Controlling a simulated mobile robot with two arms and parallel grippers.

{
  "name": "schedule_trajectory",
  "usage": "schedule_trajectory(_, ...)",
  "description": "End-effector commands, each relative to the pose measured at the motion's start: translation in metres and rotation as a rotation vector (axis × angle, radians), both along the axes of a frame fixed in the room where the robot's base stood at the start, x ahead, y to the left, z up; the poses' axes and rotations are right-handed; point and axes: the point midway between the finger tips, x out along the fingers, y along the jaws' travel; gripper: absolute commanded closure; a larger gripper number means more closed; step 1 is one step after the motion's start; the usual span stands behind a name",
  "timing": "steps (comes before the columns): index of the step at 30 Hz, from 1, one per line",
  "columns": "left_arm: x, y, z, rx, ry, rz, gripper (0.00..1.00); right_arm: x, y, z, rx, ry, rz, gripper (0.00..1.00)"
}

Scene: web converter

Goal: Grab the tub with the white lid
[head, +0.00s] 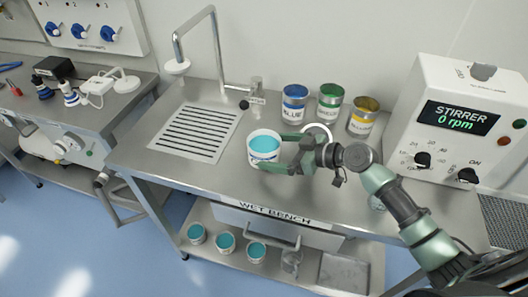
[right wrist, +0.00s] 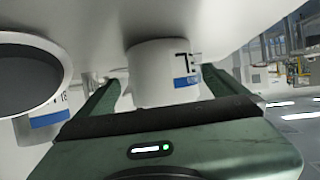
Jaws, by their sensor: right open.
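A white tub (head: 264,154) with a teal top stands on the steel bench in the head view. My right gripper (head: 272,152) reaches it from the right, open, with one finger on its far side and one on its near side. In the right wrist view a white tub (right wrist: 160,75) with a blue label band sits between the open fingers (right wrist: 158,88); contact is not clear. A round white thing (head: 317,129) shows behind the gripper, partly hidden; I cannot tell whether it is a lidded tub. My left gripper is out of view.
Blue (head: 295,104), green (head: 330,102) and yellow (head: 364,116) tins stand behind the gripper. A stirrer machine (head: 455,115) is at the right. A tap (head: 216,45) and drain grille (head: 198,132) are at the left. Teal-topped tubs (head: 226,243) stand on the lower shelf.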

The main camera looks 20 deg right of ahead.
Motion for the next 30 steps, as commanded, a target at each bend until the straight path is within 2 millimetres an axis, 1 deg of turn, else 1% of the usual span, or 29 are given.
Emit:
schedule_trajectory(1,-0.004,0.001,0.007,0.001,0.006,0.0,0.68,0.004,0.005,0.001,0.005,0.002,-0.002,0.0)
schedule_trajectory(5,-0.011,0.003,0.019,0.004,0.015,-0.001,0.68,0.016,0.019,-0.007,0.005,0.002,-0.001,0.0)
schedule_trajectory(10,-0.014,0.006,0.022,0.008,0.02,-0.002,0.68,0.028,0.03,-0.018,0.001,0.001,-0.001,0.0)
schedule_trajectory(17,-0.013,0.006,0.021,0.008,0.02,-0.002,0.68,0.029,0.031,-0.021,-0.001,-0.001,0.0,0.0)
schedule_trajectory(18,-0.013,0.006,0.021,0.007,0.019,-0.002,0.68,0.029,0.031,-0.021,-0.001,-0.001,0.0,0.03)
schedule_trajectory(20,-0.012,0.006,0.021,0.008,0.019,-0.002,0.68,0.029,0.031,-0.021,0.0,0.0,0.0,0.19)
schedule_trajectory(21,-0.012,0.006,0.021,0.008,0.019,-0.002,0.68,0.029,0.031,-0.021,0.0,0.0,0.0,0.31)
schedule_trajectory(23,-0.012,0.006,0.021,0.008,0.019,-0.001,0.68,0.029,0.031,-0.021,0.0,0.0,0.0,0.47)
schedule_trajectory(24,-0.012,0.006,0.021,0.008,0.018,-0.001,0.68,0.029,0.031,-0.021,0.0,0.0,0.0,0.58)
schedule_trajectory(26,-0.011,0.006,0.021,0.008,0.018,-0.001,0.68,0.029,0.031,-0.021,0.0,0.0,0.0,0.75)
schedule_trajectory(27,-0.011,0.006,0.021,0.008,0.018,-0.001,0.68,0.03,0.031,-0.019,0.001,-0.003,-0.001,0.79)
schedule_trajectory(30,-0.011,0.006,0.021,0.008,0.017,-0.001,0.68,0.03,0.031,-0.019,0.001,-0.003,-0.001,0.79)
